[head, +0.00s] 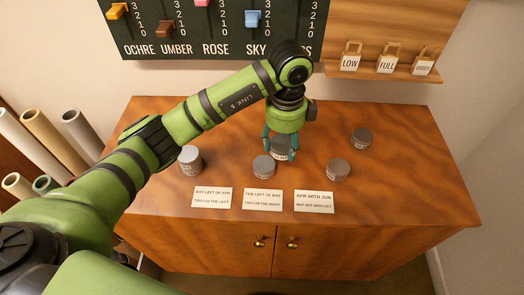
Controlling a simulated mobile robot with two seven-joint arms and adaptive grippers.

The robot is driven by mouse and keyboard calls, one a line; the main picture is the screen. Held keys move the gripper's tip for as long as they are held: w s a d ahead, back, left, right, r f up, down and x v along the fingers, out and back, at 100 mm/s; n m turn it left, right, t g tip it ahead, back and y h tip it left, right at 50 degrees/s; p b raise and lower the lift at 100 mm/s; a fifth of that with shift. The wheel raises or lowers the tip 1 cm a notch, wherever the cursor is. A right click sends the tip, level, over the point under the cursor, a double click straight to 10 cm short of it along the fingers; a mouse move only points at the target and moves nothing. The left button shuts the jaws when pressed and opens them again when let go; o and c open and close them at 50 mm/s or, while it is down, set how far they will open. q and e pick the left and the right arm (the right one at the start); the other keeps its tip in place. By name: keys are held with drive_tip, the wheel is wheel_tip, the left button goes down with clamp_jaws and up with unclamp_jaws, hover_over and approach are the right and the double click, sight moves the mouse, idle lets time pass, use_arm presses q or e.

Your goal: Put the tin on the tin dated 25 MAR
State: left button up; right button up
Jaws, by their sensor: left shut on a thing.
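Several grey tins stand on the wooden cabinet top (400,190). My left gripper (281,148) points down, shut on a tin (282,155) whose lower part shows with a white label. I cannot tell whether this tin touches the top. One tin (264,166) stands just in front and to its left, and a lighter one (190,160) stands farther left. Another tin (338,169) stands front right, and one (361,138) stands back right. The dates on the tins are too small to read, so I cannot tell which is 25 MAR. My right gripper is not in view.
Three white cards (262,200) lie along the front edge with printed month rules. A dark board (200,30) with coloured sliders and a wooden shelf (390,72) with tagged pieces are behind. Rolled tubes (50,140) stand at left. The right of the top is clear.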

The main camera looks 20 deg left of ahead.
use_arm(q)
hover_over(264, 163)
wheel_tip(264, 163, down, 2)
drive_tip(key=shift+d+f+p, duration=0.1)
drive_tip(key=shift+d+p, duration=0.05)
drive_tip(key=shift+p, duration=0.3)
drive_tip(key=shift+s+f, duration=0.1)
drive_tip(key=shift+f, duration=0.05)
wheel_tip(264, 163, down, 4)
drive_tip(key=shift+r+p, duration=0.1)
drive_tip(key=shift+p, duration=0.6)
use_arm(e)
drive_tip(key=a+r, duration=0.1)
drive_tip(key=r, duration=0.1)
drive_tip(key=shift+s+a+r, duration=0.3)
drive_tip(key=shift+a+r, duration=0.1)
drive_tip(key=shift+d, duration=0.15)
use_arm(q)
drive_tip(key=shift+f, duration=0.25)
drive_tip(key=o, duration=1.2)
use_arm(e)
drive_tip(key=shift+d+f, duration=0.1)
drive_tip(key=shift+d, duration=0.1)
